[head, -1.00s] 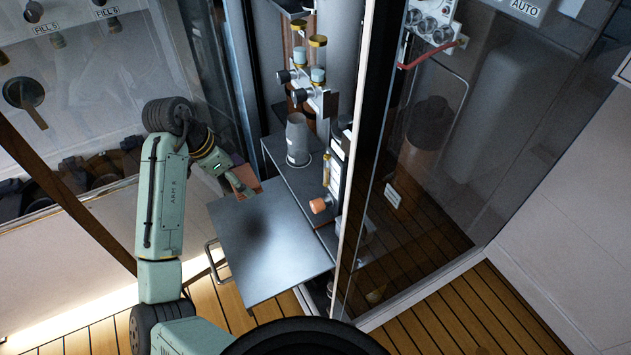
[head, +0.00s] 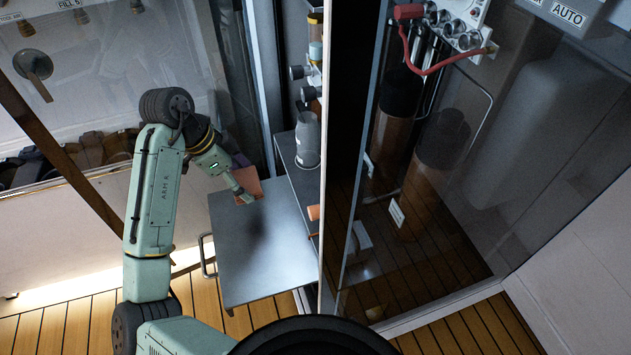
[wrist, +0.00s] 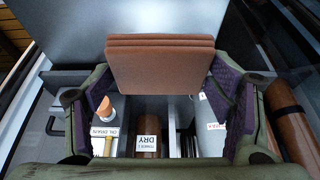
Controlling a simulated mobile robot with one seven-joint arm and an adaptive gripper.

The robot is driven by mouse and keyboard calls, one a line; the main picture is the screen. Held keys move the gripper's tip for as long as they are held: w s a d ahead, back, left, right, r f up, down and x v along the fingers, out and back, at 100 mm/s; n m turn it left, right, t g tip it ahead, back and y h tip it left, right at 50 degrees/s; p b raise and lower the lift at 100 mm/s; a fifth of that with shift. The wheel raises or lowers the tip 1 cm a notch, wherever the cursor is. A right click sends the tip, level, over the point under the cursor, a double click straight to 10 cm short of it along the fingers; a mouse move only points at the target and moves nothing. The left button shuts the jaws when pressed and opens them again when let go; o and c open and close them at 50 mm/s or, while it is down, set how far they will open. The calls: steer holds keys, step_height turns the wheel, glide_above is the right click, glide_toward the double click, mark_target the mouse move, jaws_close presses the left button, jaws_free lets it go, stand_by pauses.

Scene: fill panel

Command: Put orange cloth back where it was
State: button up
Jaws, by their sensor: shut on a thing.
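The orange cloth (wrist: 160,68) is a thick, folded, brown-orange square. In the wrist view it sits between the purple-padded fingers of my gripper (wrist: 159,84), which is shut on it. In the head view the cloth (head: 246,182) shows at my gripper (head: 242,195), near the upper left edge of a grey metal panel (head: 262,255). I cannot tell whether the cloth touches the panel. The wrist view shows compartments below the cloth with labels "OIL DRAIN" (wrist: 109,130) and "DRY" (wrist: 149,141), plus a partly hidden label (wrist: 216,127) at right.
A grey canister (head: 307,140) stands right of the cloth. An orange knob (head: 314,212) is beside the panel. A tall door frame (head: 340,130) and glass wall stand close on the right. A glazed fill panel (head: 110,70) stands behind my arm at left.

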steer(key=p, duration=0.2)
glide_above(319, 188)
steer(key=a, duration=0.2)
steer(key=shift+s+d+f+p, duration=0.1)
steer(key=shift+s+f+p, duration=0.1)
steer(key=shift+f, duration=0.3)
steer(key=shift+s+f+p, duration=0.1)
steer(key=shift+s+f, duration=0.05)
steer(key=shift+f, duration=0.35)
step_height(319, 188, down, 4)
steer(key=shift+f+p, duration=0.15)
steer(key=shift+p, duration=0.4)
steer(key=shift+w+d+f, duration=0.1)
steer(key=shift+d+f, duration=0.1)
steer(key=shift+f, duration=0.15)
steer(key=shift+f, duration=0.2)
steer(key=o, duration=1.1)
steer(key=shift+r, duration=0.1)
